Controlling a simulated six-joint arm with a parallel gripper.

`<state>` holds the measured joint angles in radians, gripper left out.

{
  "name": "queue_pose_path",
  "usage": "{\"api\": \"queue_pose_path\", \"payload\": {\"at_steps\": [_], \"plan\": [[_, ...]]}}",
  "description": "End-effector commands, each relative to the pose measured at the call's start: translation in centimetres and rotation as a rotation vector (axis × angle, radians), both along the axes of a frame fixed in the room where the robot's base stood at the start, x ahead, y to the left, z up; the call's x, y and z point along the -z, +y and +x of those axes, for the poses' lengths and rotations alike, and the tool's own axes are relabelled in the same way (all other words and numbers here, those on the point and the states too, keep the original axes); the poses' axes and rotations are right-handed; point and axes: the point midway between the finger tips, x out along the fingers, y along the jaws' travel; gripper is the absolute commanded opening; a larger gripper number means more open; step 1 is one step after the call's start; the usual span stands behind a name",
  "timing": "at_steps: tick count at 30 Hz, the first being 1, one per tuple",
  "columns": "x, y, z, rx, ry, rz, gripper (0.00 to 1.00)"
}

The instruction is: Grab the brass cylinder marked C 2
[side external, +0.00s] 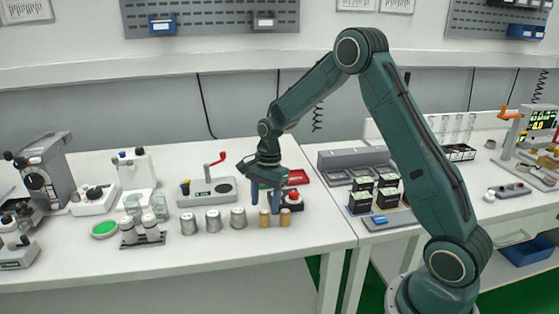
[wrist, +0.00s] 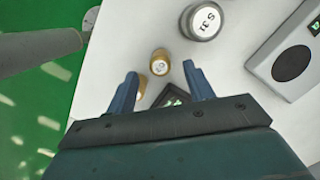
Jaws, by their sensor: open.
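Two short brass cylinders stand upright near the table's front edge in the side view, a left one (side external: 264,218) and a right one (side external: 285,218). In the wrist view one brass cylinder (wrist: 160,62) shows a pale marked top just beyond my fingertips; its mark is too small to read. The other brass cylinder (wrist: 140,86) is partly hidden by my left finger. I cannot tell which is C 2. My gripper (side external: 266,198) is open and empty, pointing down above and behind the brass cylinders; its two fingers also show in the wrist view (wrist: 160,70).
Several silver cylinders, including one marked S 3 (wrist: 203,21), stand left of the brass ones (side external: 238,218). A grey box with a red crank (side external: 208,192) is behind them. A red tray (side external: 298,177) and a red-topped device (side external: 292,200) are close to my gripper. The front table strip is clear.

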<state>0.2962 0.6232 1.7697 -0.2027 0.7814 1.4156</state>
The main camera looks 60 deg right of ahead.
Motion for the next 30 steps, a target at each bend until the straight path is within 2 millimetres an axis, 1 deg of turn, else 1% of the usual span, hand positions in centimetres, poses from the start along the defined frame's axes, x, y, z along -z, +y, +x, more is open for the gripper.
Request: {"api": "queue_pose_path", "payload": {"at_steps": [5, 12, 15, 30], "plan": [[1.5, 0.2, -0.1, -0.002, 0.004, 0.001, 0.52], [4.2, 0.5, 0.0, -0.001, 0.003, 0.001, 0.52], [4.8, 0.6, 0.0, -0.001, 0.002, 0.001, 0.52], [5.0, 0.6, 0.0, -0.001, 0.001, 0.0, 0.52]]}}
